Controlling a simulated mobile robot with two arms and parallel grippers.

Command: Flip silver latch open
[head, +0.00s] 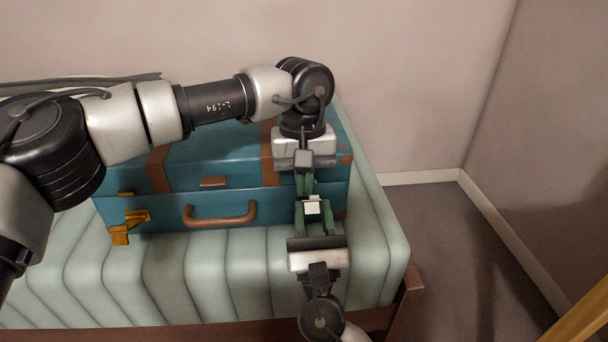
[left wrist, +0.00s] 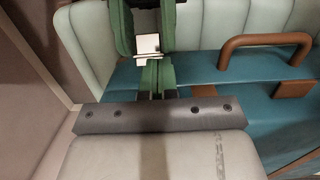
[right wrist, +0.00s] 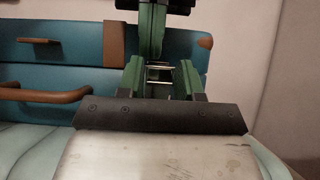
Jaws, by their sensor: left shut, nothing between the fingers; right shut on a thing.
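The silver latch (head: 312,207) is at the right of the teal suitcase's front. It shows as a bright plate in the left wrist view (left wrist: 147,45) and as thin metal between fingers in the right wrist view (right wrist: 159,73). My right gripper (head: 314,214) reaches up from the front and is shut on it. My left gripper (head: 305,186) points down from above, shut and empty, just above the latch. The suitcase (head: 170,210) has its lid down. The fingers hide much of the latch, so its exact angle is unclear.
A gold latch (head: 121,235) hangs down at the suitcase's left front. A brown handle (head: 220,221) projects at the middle front. The suitcase stands on a padded pale-green bench (head: 170,270) with a wooden frame (head: 407,295). Floor to the right is open.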

